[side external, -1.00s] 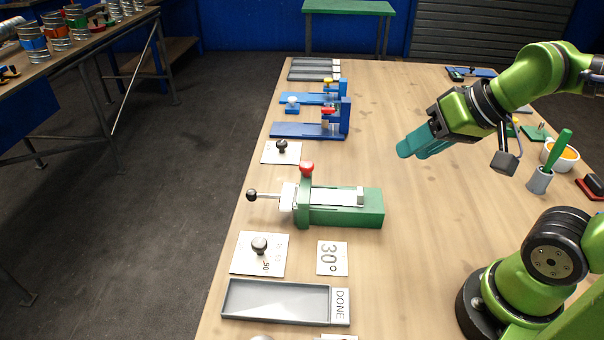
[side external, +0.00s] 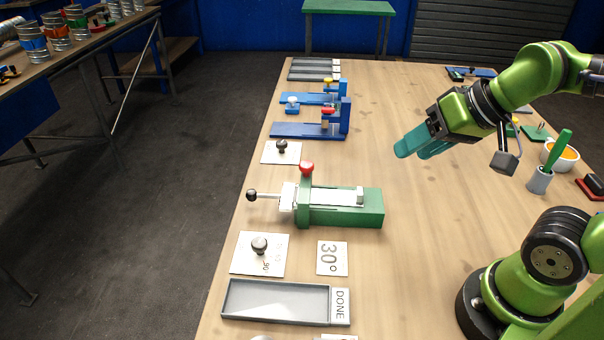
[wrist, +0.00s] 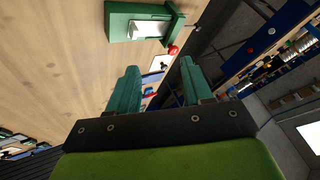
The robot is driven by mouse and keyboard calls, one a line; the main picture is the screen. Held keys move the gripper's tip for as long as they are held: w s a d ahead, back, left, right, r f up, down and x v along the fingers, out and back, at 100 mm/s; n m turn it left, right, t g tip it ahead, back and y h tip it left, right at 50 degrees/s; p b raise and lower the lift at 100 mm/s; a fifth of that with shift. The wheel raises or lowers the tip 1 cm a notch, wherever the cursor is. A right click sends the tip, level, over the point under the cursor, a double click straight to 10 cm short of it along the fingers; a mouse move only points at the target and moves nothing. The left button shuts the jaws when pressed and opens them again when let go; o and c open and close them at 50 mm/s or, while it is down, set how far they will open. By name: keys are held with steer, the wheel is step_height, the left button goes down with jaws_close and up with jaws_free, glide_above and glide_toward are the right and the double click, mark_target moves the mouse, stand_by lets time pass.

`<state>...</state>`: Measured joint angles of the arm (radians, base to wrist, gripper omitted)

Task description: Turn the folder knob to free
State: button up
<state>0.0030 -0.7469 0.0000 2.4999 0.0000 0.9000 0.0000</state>
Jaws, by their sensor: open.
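The green folder-like fixture (side external: 345,212) lies on the table, with a red ball knob (side external: 306,168) on its post and a black-tipped lever (side external: 252,195) at its left end. I cannot tell which is the folder knob. My gripper (side external: 408,150) is open and empty, above the table, right of and behind the fixture. The wrist view shows the fixture (wrist: 140,28) and its red knob (wrist: 173,50) beyond my spread teal fingers (wrist: 159,66).
A "30°" card (side external: 332,258) and a grey tray (side external: 275,300) marked DONE lie in front. Blue fixtures (side external: 308,130) stand farther back. A cup with a green handle (side external: 540,180) and an orange-filled bowl (side external: 562,155) are at right. The table middle is clear.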

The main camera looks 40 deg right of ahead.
mark_target(307, 163)
steer(key=shift+o, duration=0.8)
steer(key=shift+w+d+f+g, duration=0.2)
steer(key=shift+w+f+g, duration=0.1)
steer(key=shift+w, duration=0.15)
steer(key=shift+w+d+f+g, duration=0.2)
steer(key=shift+w+f, duration=0.1)
steer(key=shift+w, duration=0.15)
steer(key=w+d+r+m+g+y, duration=0.1)
steer(key=w+d+m+g, duration=0.15)
steer(key=w+m, duration=0.65)
steer(key=w+d+r+m+g+y, duration=0.15)
steer(key=w+m+g, duration=0.3)
steer(key=w, duration=0.85)
steer(key=shift+m+t, duration=0.25)
steer(key=shift+t, duration=0.15)
steer(key=x, duration=1.7)
steer(key=shift+a+f, duration=0.15)
steer(key=shift+a, duration=0.2)
steer(key=c, duration=1)
